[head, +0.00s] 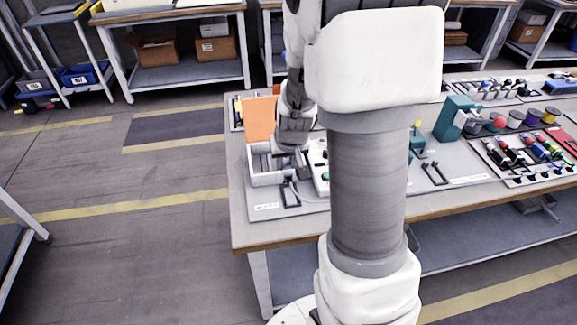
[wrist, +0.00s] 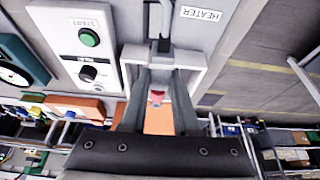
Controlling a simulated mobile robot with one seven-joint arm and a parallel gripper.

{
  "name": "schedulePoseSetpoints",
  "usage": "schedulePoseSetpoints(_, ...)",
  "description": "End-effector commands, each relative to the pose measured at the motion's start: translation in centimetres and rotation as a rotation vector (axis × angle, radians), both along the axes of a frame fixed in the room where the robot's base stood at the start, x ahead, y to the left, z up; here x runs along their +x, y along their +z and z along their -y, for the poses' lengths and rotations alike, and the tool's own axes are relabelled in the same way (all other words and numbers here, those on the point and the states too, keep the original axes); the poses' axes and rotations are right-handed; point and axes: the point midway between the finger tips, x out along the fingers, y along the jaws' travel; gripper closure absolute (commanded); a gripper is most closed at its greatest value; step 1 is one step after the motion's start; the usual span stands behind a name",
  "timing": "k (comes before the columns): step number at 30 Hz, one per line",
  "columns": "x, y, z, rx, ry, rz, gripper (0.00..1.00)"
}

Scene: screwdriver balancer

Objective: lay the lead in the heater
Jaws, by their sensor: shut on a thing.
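The heater is a small white open-topped box (head: 265,179) at the table's left end, with its orange lid (head: 261,118) standing open behind it. In the wrist view its pale rim (wrist: 197,75) lies beyond my fingers, by the HEATER label (wrist: 202,14). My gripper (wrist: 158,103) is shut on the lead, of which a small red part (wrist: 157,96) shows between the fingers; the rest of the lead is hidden. In the head view my gripper (head: 291,146) is over the heater's right rear part. I cannot tell whether the lead touches the heater floor.
A white control box (wrist: 75,45) with a green START button (wrist: 89,37) and a black knob stands right beside the heater. Teal fixtures (head: 455,118), spools and a tool tray (head: 530,160) fill the table's right side.

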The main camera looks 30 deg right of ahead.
Motion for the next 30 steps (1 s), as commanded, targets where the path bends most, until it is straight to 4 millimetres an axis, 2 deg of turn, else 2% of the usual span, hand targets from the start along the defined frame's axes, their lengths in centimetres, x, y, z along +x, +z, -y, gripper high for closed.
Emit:
schedulePoseSetpoints(3,-0.2,-0.5,1.0,0.000,-0.022,0.000,1.00)
schedulePoseSetpoints(8,-0.2,-1.3,1.0,0.000,-0.023,0.000,1.00)
schedulePoseSetpoints(22,-0.2,-7.1,0.9,0.000,-0.022,0.000,1.00)
schedulePoseSetpoints(30,-0.2,-7.9,0.9,0.000,-0.022,0.001,1.00)
